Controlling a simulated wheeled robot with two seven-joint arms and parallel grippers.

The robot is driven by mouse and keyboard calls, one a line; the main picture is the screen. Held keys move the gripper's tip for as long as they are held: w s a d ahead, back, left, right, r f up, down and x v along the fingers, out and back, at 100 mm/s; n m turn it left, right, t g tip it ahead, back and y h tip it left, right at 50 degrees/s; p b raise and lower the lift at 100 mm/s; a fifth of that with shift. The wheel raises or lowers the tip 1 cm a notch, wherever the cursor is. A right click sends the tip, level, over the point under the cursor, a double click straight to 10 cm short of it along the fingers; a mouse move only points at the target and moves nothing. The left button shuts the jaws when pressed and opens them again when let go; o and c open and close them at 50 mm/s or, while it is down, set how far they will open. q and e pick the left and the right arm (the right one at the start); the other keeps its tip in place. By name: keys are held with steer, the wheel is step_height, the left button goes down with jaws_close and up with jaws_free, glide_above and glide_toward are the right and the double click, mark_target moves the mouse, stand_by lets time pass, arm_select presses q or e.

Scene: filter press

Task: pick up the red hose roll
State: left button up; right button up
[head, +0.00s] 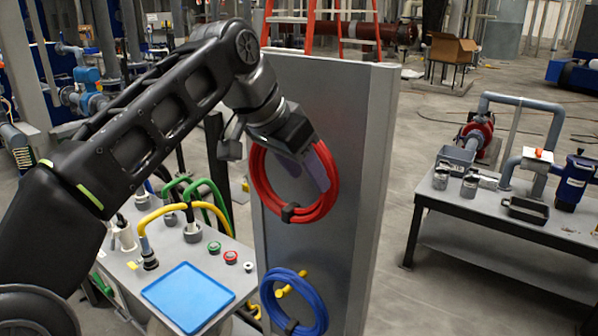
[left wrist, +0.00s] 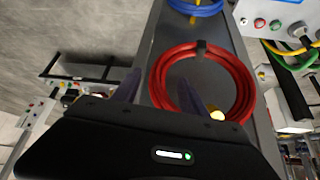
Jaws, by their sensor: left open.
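The red hose roll (head: 259,190) hangs on the upper part of a grey upright panel (head: 345,215) in the head view, with a black tie at its bottom. My left gripper (head: 326,182) is in front of it and covers part of its upper right. In the left wrist view the red hose roll (left wrist: 243,80) lies ahead of the gripper (left wrist: 160,88). The fingers are apart, one overlapping the coil's opening and one outside its left edge. I cannot tell whether they touch the hose. My right gripper is not in view.
A blue hose roll (head: 320,300) hangs below on a yellow peg (head: 284,291). A bench with a blue tray (head: 188,298), buttons and yellow and green hoses stands left of the panel.

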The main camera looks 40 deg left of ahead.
mark_target(321, 198)
arm_select(q)
steer(key=shift+b+x, duration=0.7)
steer(key=shift+x, duration=0.6)
steer(key=p+x, duration=0.1)
steer(key=x, duration=0.4)
steer(key=shift+a+f, duration=0.1)
steer(key=shift+f, duration=0.05)
steer(key=shift+c, duration=0.4)
jaws_close()
stand_by(0.7)
